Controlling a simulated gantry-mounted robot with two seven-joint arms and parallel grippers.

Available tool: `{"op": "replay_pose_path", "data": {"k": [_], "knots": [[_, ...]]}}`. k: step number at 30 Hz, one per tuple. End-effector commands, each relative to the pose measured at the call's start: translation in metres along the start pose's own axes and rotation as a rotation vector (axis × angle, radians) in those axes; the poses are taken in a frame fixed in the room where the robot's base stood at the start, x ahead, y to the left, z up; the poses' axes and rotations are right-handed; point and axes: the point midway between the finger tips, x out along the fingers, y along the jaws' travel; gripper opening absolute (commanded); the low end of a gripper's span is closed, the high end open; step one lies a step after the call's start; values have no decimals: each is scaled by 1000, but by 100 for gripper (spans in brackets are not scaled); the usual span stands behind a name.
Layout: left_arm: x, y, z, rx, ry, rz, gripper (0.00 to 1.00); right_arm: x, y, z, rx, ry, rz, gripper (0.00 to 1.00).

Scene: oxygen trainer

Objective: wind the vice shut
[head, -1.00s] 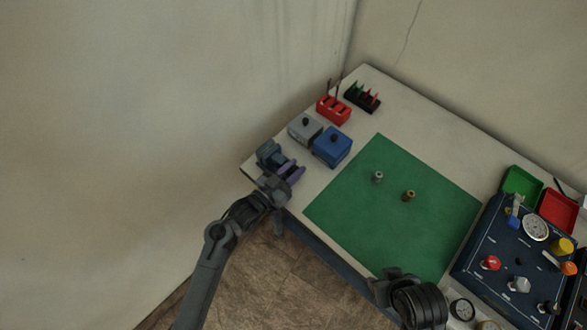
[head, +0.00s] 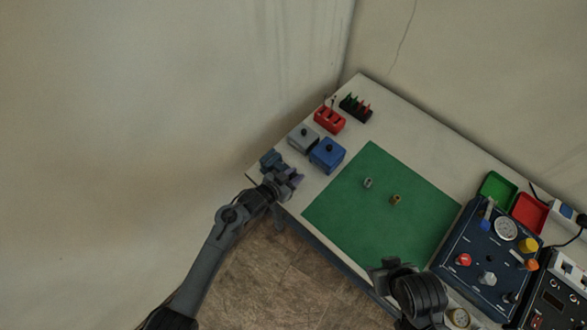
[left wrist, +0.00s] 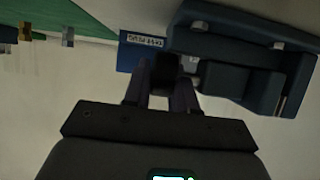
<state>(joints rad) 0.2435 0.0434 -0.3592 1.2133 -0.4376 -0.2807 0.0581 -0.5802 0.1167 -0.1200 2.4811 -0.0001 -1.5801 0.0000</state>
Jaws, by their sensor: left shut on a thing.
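The blue-grey vice (head: 270,160) stands at the table's left corner in the head view. In the left wrist view the vice (left wrist: 225,45) fills the upper right, with its stepped body and jaw seen close up. My left gripper (head: 291,177) is at the vice's near right side. In the left wrist view the left gripper (left wrist: 163,78) has its two purple-grey fingers on either side of a small dark part, seemingly the vice's handle (left wrist: 167,68), and is shut on it. My right gripper (head: 383,268) is over the mat's front edge; its fingers are unclear.
A grey box (head: 303,139) and a blue box (head: 327,156) stand close behind the vice. A green mat (head: 400,235) holds two small metal fittings. A blue panel (head: 480,262) with knobs and gauges is at the right. Floor lies open in front of the table.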

Motion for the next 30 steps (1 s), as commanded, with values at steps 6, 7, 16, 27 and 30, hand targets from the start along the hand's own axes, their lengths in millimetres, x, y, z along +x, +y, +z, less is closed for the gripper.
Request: {"op": "replay_pose_path", "data": {"k": [6, 7, 16, 27, 30], "knots": [[0, 1, -3, 0, -105, 2, 0, -22, 0, -7, 2, 0, -2, 43], [0, 1, -3, 1, -114, 2, 0, -23, 0, -7, 2, 0, -2, 43], [2, 2, 0, 0, -159, 3, 0, -27, 1, -9, 0, -1, 0, 43], [2, 2, 0, 0, -159, 4, 32, -26, 3, -8, -8, -3, 6, 43], [2, 2, 0, 0, -158, 3, 32, -26, 3, -8, -8, -3, 6, 43]]}}
